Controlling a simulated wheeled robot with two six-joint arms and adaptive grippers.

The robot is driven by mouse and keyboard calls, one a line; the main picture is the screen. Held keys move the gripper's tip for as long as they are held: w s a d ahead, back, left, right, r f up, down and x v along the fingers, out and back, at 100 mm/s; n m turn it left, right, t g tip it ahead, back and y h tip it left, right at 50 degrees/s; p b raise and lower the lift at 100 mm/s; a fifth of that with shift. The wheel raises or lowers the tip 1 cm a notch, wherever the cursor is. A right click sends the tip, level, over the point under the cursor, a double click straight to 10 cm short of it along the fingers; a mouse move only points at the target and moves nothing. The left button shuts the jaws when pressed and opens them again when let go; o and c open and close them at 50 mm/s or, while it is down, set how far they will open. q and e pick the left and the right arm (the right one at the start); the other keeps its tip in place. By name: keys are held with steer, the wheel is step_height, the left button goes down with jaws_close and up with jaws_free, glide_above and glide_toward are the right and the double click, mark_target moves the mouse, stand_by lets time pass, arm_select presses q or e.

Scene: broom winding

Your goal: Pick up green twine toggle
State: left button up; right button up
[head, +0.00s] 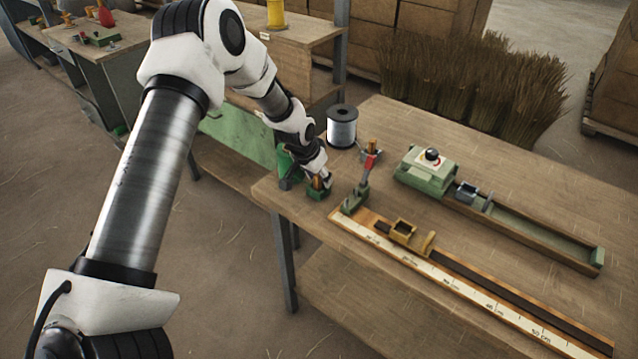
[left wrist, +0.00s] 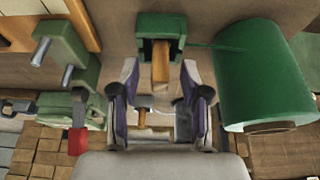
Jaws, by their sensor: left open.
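The green twine toggle is a small wooden peg (left wrist: 160,62) standing in a green holder (left wrist: 161,24). In the head view the holder (head: 316,194) is at the table's near left corner. A green twine spool (left wrist: 262,75) lies to the right in the left wrist view, and a thin green strand runs from it to the holder. My left gripper (left wrist: 160,75) is open, with a finger on either side of the peg; I cannot tell whether either touches it. In the head view the gripper (head: 322,178) partly hides the peg. My right gripper is not in view.
A grey wire spool (head: 342,127) and a red-handled clamp (head: 368,165) stand close to the gripper. A ruled board (head: 455,280) and a green trough fixture (head: 520,232) lie to the right. Broom bristles (head: 470,85) stand behind the wooden table (head: 385,120).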

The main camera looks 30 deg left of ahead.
arm_select(q)
steer(key=shift+s+r, duration=0.1)
steer(key=shift+r, duration=0.05)
steer(key=shift+c, duration=0.7)
jaws_close()
steer(key=shift+r, duration=0.1)
